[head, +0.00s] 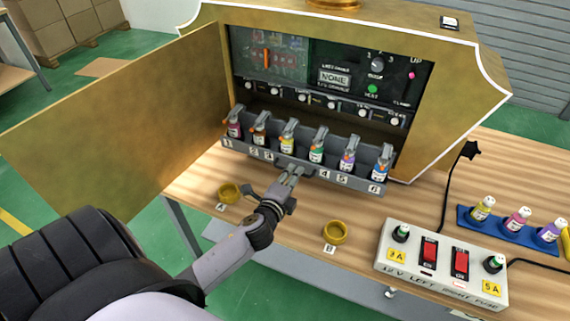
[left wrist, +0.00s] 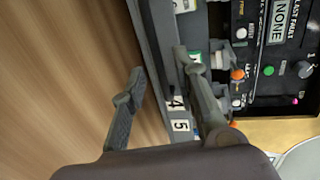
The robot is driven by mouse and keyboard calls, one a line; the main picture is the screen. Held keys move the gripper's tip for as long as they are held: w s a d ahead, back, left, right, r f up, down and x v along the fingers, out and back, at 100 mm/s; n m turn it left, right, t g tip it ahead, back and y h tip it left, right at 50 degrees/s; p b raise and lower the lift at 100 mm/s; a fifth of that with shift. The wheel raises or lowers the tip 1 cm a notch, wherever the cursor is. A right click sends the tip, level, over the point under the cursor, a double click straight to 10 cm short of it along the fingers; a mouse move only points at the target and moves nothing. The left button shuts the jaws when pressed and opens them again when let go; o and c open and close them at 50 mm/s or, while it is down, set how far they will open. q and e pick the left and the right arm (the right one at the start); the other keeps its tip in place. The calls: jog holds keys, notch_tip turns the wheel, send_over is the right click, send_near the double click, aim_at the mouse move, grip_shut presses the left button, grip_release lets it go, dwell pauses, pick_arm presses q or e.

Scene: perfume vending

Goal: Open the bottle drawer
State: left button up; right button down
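The bottle drawer (head: 345,179) is a dark grey tray with numbered places at the lower opening of the gold vending cabinet (head: 470,85). Its front stands at the opening, and several small colored bottles with clips stand in a row in it. My left gripper (head: 291,174) is at the middle of the drawer front, by its handle (head: 296,162). In the left wrist view, the fingers (left wrist: 160,92) are apart, with the drawer's dark front edge (left wrist: 150,45) behind and between them. Whether they touch the handle is hidden. My right gripper is not in view.
The gold door (head: 120,125) is swung open at the left. Brass cups (head: 335,233) stand on the wooden table in front, near labels A and B. A white power box (head: 440,262) with red switches and a blue bottle rack (head: 510,232) are at the right.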

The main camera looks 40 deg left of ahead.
pick_arm(q)
jog(key=v, duration=1)
jog(key=shift+s, duration=0.3)
jog(key=shift+r, duration=0.15)
